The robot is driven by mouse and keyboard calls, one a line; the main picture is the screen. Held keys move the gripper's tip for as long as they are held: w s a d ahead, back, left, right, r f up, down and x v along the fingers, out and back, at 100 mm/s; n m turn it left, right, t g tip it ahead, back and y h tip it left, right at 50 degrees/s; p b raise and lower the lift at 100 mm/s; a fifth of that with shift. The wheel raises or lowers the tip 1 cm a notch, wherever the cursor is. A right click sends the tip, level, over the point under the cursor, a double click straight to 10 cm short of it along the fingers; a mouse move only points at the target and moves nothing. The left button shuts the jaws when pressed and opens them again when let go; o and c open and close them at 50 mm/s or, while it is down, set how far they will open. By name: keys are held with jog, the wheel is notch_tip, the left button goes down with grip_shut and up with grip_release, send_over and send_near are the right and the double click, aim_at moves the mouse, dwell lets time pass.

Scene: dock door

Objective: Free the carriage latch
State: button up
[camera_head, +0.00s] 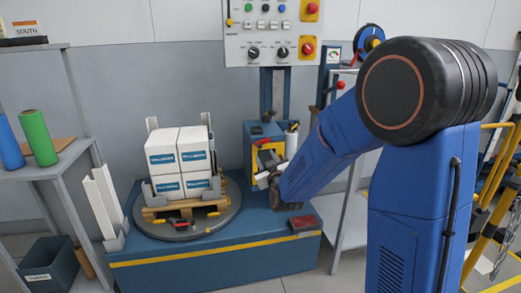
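The carriage (259,131) is a blue box with a yellow front panel, low on the blue mast (272,92) behind the turntable. A small red part (263,141) shows on its front; I cannot tell if it is the latch. My gripper (266,160) is in front of the carriage, close to the yellow panel. It is small and partly hidden by my wrist, so I cannot tell whether it is open, shut or touching the carriage. A pale film roll (292,141) stands at the carriage's right side.
White cartons (179,150) stand on a pallet on the round turntable (223,217). A red block (304,223) lies on the blue base (245,262). A control panel (272,32) hangs above. A shelf (48,170) stands left, yellow rails (493,190) right.

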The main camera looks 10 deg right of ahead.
aim_at(260, 146)
jog(key=w, duration=0.9)
grip_shut()
